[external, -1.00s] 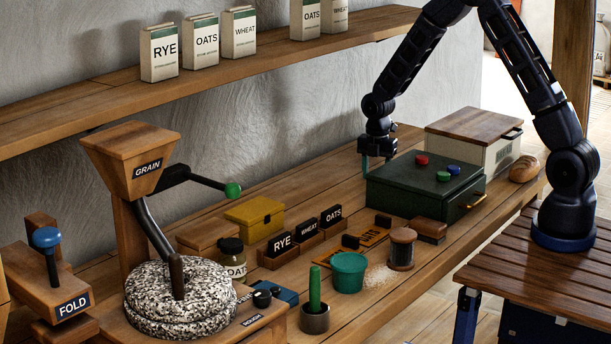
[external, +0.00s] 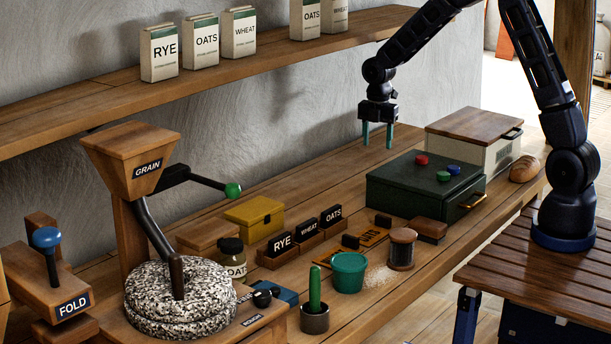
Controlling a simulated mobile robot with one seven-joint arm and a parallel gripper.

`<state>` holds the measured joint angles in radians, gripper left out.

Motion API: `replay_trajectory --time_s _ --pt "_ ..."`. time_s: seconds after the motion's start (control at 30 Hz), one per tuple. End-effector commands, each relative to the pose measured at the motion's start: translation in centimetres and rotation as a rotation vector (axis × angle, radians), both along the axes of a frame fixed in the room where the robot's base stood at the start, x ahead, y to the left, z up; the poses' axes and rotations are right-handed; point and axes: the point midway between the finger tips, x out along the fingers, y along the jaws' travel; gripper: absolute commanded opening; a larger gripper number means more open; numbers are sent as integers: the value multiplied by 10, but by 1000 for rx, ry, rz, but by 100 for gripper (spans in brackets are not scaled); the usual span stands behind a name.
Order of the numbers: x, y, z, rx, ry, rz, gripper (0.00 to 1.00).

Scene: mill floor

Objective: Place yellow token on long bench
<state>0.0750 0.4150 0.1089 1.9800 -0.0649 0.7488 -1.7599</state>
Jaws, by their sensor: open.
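My gripper (external: 377,146) is open, with its two teal fingers pointing down and nothing seen between them. It hangs above the back of the long bench (external: 325,186), up and left of the dark green box with a brass handle. I see no yellow token. The tokens in view are a red one (external: 421,160), a blue one (external: 454,170) and a green one (external: 443,176), all on top of the green box (external: 400,187). The bench surface behind the green box is partly hidden by it.
A cream box with a wooden lid (external: 480,150) and a loaf (external: 525,168) stand right of the green box. A yellow tin (external: 254,216), labelled trays (external: 305,234), a teal cup (external: 349,272) and a stone mill (external: 180,300) crowd the left. The shelf (external: 270,68) overhangs behind.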

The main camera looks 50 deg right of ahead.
Motion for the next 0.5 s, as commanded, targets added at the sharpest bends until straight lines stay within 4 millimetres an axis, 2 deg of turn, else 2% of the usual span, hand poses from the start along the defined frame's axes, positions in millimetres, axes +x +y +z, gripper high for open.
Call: replay_trajectory --time_s 0.33,0.5 --pt "-6 0 30 -2 -9 -33 54" --pt "-28 -1 65 -7 -39 -158 54"
